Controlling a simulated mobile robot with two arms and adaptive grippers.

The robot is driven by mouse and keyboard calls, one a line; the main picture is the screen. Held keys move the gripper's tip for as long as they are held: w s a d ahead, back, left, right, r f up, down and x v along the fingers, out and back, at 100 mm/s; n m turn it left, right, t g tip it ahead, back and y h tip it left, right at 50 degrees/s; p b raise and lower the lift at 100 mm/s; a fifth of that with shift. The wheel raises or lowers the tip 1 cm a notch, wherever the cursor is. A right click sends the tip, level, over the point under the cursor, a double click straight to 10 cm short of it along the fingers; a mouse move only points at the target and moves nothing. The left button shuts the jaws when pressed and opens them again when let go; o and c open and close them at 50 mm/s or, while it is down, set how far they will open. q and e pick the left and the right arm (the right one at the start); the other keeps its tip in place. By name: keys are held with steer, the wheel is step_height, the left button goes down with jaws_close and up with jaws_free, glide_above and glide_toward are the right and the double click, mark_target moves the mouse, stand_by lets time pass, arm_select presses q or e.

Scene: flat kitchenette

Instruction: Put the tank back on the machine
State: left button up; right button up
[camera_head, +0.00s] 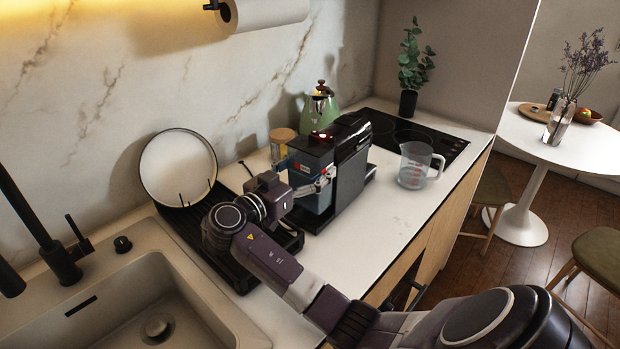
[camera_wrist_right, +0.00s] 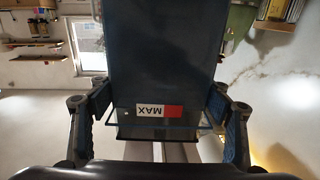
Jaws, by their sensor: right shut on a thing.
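The coffee machine (camera_head: 352,165) is a black box on the counter with a small red light on top. The tank (camera_head: 309,190) is a dark bluish translucent box at the machine's left end, upright and close against it. I cannot tell whether it is seated. My right gripper (camera_head: 326,178) reaches in from the left of the tank and is shut on it. In the right wrist view the tank (camera_wrist_right: 155,60) fills the middle between both fingers (camera_wrist_right: 160,112), with a red and white MAX label facing the camera. My left gripper is not in view.
A measuring jug (camera_head: 412,170) with water stands right of the machine. A green kettle (camera_head: 320,108) and a lidded jar (camera_head: 281,145) stand behind. A drying rack (camera_head: 180,212) with a plate (camera_head: 178,165) lies left, beside the sink (camera_head: 140,300). The front right counter is clear.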

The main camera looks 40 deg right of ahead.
mark_target(302, 184)
step_height(302, 184, down, 4)
steer(key=shift+r+p, duration=0.2)
steer(key=shift+p, duration=0.2)
steer(key=shift+f, duration=0.2)
steer(key=shift+f, duration=0.1)
steer(key=o, duration=2)
steer(key=shift+a, duration=0.1)
